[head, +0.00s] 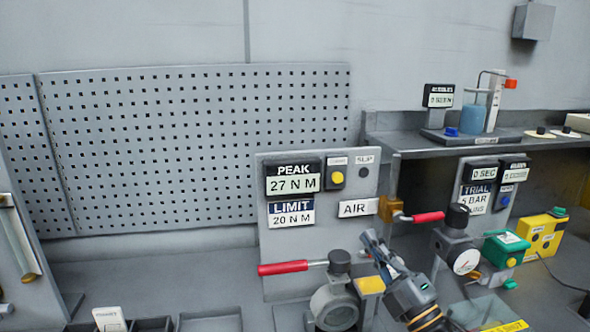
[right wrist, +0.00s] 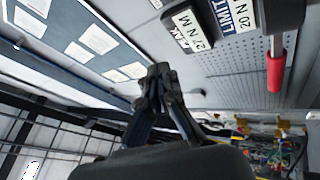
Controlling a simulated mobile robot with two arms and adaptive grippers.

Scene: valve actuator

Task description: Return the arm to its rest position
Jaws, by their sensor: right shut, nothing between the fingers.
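My right gripper (head: 372,243) rises from the lower right in the head view, with its fingers together and nothing between them. It is in front of the grey valve panel (head: 275,255), just right of the valve actuator (head: 335,305) with its red lever (head: 283,267). In the right wrist view the closed right gripper (right wrist: 158,72) points up the picture, apart from the panel and the red lever (right wrist: 276,72). The panel's displays read PEAK 27 N M (head: 293,179) and LIMIT 20 N M (head: 292,215). My left gripper is not in view.
A second red lever (head: 428,217) sticks out beside the AIR label (head: 358,208). A regulator with a gauge (head: 466,261), a green box (head: 507,247) and a yellow box (head: 543,236) stand to the right. A pegboard (head: 190,140) covers the back left. The bench at left centre is mostly clear.

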